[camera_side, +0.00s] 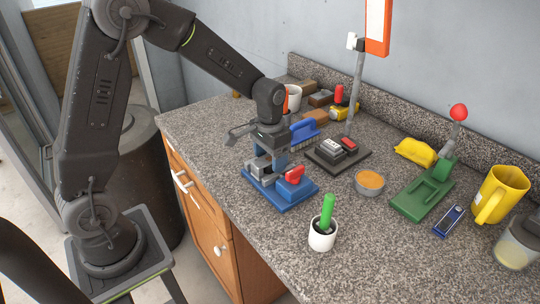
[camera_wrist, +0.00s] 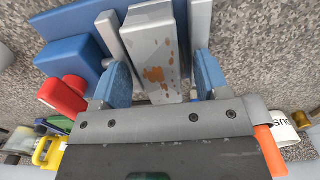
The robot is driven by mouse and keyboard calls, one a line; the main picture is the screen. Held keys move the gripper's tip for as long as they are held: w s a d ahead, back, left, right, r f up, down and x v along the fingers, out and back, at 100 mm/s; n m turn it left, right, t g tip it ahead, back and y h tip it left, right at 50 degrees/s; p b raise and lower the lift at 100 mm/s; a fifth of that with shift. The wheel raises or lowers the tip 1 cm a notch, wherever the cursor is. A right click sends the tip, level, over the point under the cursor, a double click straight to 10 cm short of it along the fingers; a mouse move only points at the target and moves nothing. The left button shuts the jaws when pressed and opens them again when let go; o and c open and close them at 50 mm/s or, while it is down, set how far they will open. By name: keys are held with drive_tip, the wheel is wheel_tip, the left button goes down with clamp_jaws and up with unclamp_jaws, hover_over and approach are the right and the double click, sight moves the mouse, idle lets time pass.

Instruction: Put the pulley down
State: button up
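I cannot make out a pulley in either view. My gripper (camera_side: 272,158) points down over a blue-based fixture (camera_side: 283,199) near the counter's front edge. The fixture has grey metal blocks and a red knob (camera_side: 294,174). In the wrist view, my gripper's blue finger pads (camera_wrist: 163,77) stand wide apart. A grey, rust-spotted block (camera_wrist: 155,52) of the fixture shows between them, with gaps at both sides. I see nothing held. The fixture's blue body (camera_wrist: 72,47) and red knob (camera_wrist: 62,95) show left of the fingers.
A white pot with a green-handled item (camera_side: 322,238) stands in front of the fixture. A black stand with switches (camera_side: 337,153), a bowl of orange content (camera_side: 369,183), a green press (camera_side: 422,193) and a yellow mug (camera_side: 502,194) stand right.

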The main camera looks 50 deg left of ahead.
drive_tip(key=shift+o, duration=1.2)
wheel_tip(320, 180, up, 14)
drive_tip(key=shift+f, duration=0.1)
clamp_jaws()
idle(0.4)
idle(0.7)
drive_tip(key=s+d+r+t, duration=0.1)
drive_tip(key=s+d+t, duration=0.1)
drive_tip(key=s, duration=0.8)
drive_tip(key=s+d+r+t, duration=0.1)
drive_tip(key=s+d+t, duration=0.1)
drive_tip(key=s, duration=0.7)
drive_tip(key=shift+s+d+t, duration=0.35)
drive_tip(key=shift+d+t, duration=0.05)
drive_tip(key=shift+t, duration=0.4)
